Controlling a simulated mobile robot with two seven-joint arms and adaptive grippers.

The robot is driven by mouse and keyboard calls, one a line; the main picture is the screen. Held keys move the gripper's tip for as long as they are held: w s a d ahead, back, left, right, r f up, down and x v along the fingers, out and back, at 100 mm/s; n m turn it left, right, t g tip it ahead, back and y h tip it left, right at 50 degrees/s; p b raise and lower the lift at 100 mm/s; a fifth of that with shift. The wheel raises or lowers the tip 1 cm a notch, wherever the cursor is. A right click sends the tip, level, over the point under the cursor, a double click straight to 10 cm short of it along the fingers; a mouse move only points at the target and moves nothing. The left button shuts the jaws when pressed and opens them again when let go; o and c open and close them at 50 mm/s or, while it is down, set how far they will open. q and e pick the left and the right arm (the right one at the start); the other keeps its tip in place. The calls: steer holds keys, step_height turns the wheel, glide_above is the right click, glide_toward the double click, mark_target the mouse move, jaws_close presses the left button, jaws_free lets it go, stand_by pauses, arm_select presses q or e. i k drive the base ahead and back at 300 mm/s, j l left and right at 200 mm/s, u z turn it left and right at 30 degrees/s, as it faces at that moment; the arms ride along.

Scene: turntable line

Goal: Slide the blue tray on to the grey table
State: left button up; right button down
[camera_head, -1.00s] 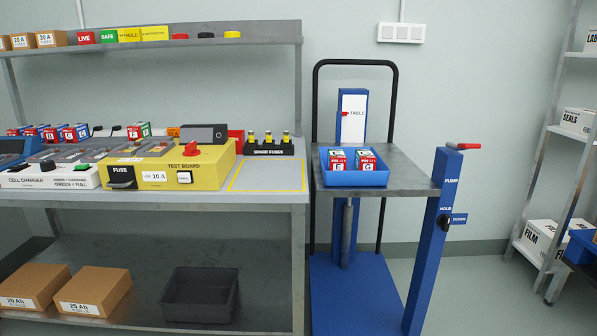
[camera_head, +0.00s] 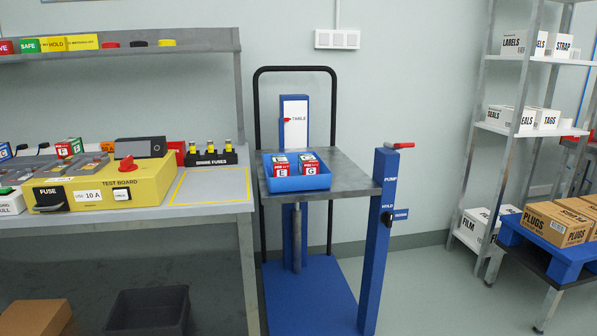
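The blue tray (camera_head: 297,184) sits on the grey table (camera_head: 345,176) of the blue lift cart, towards its left front edge. Two red, white and green boxes (camera_head: 283,165) marked E and G stand in the tray. The table top stands at roughly the height of the bench beside it. Neither of my grippers shows in the head view.
The bench (camera_head: 215,208) on the left carries a yellow test board (camera_head: 105,183) and a spare fuses block (camera_head: 211,155). The pump post (camera_head: 378,240) with a red handle rises at the cart's right. Shelves (camera_head: 515,130) and a blue pallet of plug boxes (camera_head: 545,250) stand further right.

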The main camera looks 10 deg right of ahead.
mark_target(296, 182)
steer(key=i+l, duration=0.15)
steer(key=l, duration=0.15)
steer(key=i+l+u, duration=0.1)
steer(key=l, duration=0.25)
steer(key=i+l, duration=0.25)
steer(key=i+l+u, duration=0.1)
steer(key=l, duration=0.3)
steer(key=i+l, duration=0.15)
steer(key=l, duration=0.15)
